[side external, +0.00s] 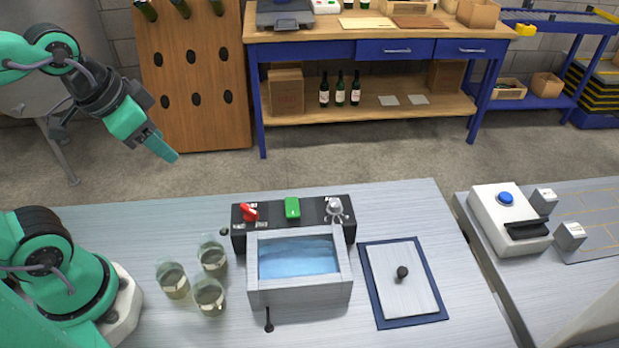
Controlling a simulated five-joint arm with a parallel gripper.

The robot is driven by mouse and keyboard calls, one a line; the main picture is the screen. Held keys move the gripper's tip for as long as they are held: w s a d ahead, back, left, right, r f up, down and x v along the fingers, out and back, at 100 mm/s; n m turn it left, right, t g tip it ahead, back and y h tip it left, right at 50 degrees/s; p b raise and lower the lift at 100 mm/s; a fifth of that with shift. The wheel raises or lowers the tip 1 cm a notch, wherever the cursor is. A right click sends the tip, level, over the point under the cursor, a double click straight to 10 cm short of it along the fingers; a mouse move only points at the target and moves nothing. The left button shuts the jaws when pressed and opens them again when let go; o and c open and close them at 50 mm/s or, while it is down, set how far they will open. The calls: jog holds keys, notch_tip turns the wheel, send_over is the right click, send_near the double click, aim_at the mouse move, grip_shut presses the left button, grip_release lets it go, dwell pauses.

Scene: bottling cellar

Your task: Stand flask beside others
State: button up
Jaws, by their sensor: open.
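Three glass flasks stand upright in a close group on the metal table, left of the water basin. One flask (173,281) is at the left, one (212,257) is at the back, and one (209,298) is at the front. Each looks partly filled with a dull greenish liquid. My gripper (168,153) is raised high at the upper left, well above and behind the flasks. It is open, with nothing seen between its fingers, and touches no flask.
A water-filled basin (301,293) stands right of the flasks, with a control panel (292,214) behind it. A metal lid with a black knob (402,279) lies on a blue mat (443,314). A small black lever (269,322) projects in front. The table's back left is clear.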

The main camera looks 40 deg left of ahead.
jog(key=n, duration=0.1)
jog(key=a+n, duration=0.1)
jog(key=shift+r+n+t, duration=0.25)
jog(key=shift+n+t, duration=0.05)
jog(key=shift+c, duration=0.2)
dwell(1.1)
